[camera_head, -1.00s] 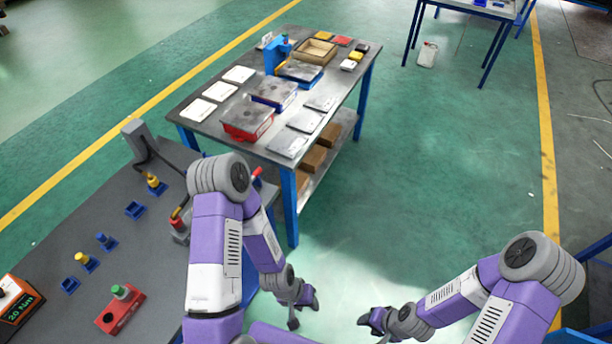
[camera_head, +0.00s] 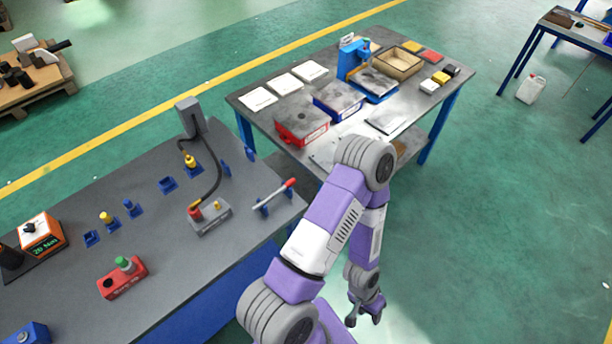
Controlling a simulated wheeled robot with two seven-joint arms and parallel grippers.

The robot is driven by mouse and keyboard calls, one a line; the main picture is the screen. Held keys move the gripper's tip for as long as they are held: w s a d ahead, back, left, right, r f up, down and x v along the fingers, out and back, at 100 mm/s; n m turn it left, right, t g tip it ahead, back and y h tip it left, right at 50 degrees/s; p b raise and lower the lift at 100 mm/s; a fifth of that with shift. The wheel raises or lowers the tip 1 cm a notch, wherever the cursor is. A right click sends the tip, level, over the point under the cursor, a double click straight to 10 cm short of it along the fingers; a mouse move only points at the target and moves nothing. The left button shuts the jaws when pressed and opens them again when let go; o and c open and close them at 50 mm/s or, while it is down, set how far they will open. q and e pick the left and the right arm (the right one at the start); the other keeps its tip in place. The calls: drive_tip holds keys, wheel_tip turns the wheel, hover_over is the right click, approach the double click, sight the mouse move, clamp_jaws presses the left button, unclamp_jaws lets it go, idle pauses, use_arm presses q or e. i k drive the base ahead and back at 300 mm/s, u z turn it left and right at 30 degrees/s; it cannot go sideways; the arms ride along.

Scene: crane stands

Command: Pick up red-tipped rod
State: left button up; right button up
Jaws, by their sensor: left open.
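The red-tipped rod (camera_head: 274,194) is a thin pale rod with a red end. It lies across small blue supports (camera_head: 262,207) near the right edge of the dark grey table (camera_head: 160,236). My left gripper (camera_head: 365,316) is open and empty. It hangs low over the floor, right of that table and apart from the rod. My right gripper is out of view.
A grey box with cabled plugs (camera_head: 212,217) sits left of the rod. A grey post (camera_head: 191,117), several blue sockets and a red button box (camera_head: 122,278) share the table. The workbench behind holds a red bin (camera_head: 302,124) and a blue press (camera_head: 352,57).

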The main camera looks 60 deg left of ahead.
sight(293, 181)
drive_tip(key=i, duration=1.25)
drive_tip(key=u, duration=2)
